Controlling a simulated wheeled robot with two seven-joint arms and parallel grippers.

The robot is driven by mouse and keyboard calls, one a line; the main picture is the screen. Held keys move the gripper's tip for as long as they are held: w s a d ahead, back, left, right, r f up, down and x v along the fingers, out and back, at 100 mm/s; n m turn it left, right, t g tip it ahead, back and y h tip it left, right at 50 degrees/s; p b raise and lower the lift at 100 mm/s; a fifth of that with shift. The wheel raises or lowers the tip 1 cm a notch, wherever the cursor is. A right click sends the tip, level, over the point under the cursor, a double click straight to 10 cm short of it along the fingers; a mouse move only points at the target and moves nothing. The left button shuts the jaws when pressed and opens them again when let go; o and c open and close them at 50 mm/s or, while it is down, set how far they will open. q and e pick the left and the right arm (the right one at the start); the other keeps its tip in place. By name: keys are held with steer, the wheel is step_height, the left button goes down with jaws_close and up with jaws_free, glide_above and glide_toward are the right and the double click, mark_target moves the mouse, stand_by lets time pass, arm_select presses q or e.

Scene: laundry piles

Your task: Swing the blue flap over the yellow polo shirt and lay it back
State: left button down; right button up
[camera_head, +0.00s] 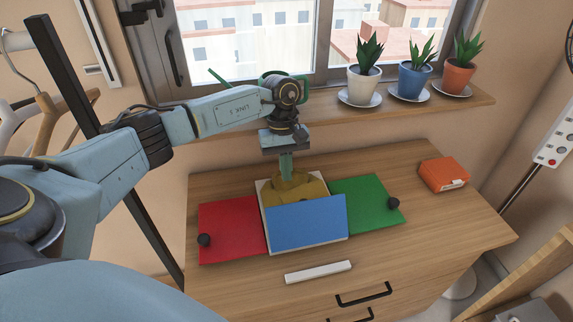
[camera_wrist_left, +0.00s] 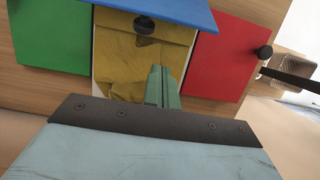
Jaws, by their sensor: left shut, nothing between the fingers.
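The blue flap (camera_head: 308,222) covers the near part of the yellow polo shirt (camera_head: 292,188). It looks tilted, but its exact angle is hard to tell. In the left wrist view the blue flap (camera_wrist_left: 175,12) crosses the top, with a black knob (camera_wrist_left: 145,25) at its edge, in front of the yellow cloth (camera_wrist_left: 128,62). The knob is hidden in the head view. My left gripper (camera_head: 287,176) points down at the far end of the shirt, shut and empty. Its closed green fingers also show in the wrist view (camera_wrist_left: 162,85). I cannot tell whether they touch the cloth. My right gripper is not in view.
A red flap (camera_head: 232,228) and a green flap (camera_head: 366,203), each with a black knob, lie flat either side of the shirt. A white bar (camera_head: 318,272) lies nearer the front. An orange box (camera_head: 443,174) stands at the back right. Potted plants line the windowsill.

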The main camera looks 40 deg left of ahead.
mark_target(307, 221)
arm_select(q)
steer(key=x, duration=0.6)
steer(key=shift+s+d, duration=0.1)
steer(key=shift+s+d+r+p, duration=0.7)
steer(key=shift+s+d+r, duration=0.15)
steer(key=shift+r, duration=0.2)
steer(key=shift+s+d+r, duration=0.15)
steer(key=shift+d+r, duration=0.05)
steer(key=shift+d, duration=0.1)
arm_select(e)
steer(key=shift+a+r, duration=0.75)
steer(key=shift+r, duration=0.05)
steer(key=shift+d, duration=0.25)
